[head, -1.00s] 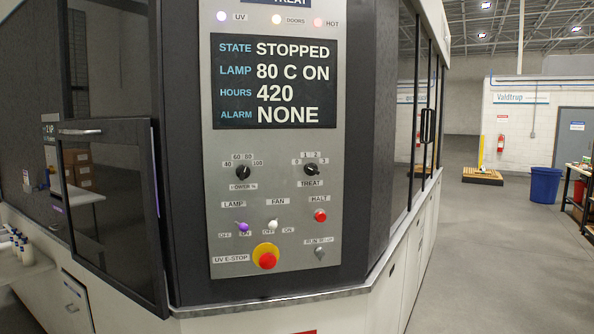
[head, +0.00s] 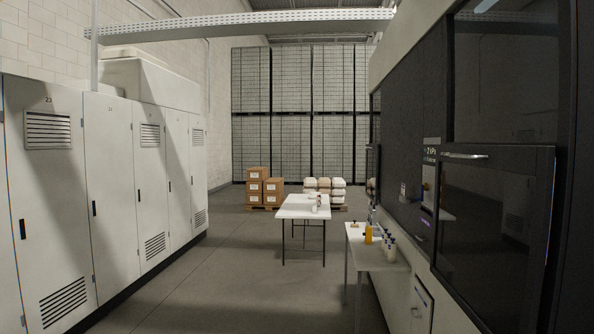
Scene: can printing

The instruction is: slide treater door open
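A large dark machine with white lower panels (head: 421,300) runs along the right side of the head view. Its near dark glass door (head: 497,225) has a black frame and a silver bar handle (head: 465,156) near the top. A dark upper window (head: 506,90) is above that door. No readable label marks either as the treater door. Neither of my grippers is in view.
White cabinets (head: 103,190) line the left wall. A small side table (head: 372,256) with bottles (head: 389,246) stands against the machine, and a white table (head: 302,207) is farther back. Stacked boxes (head: 264,187) sit behind. The aisle floor (head: 230,280) between is clear.

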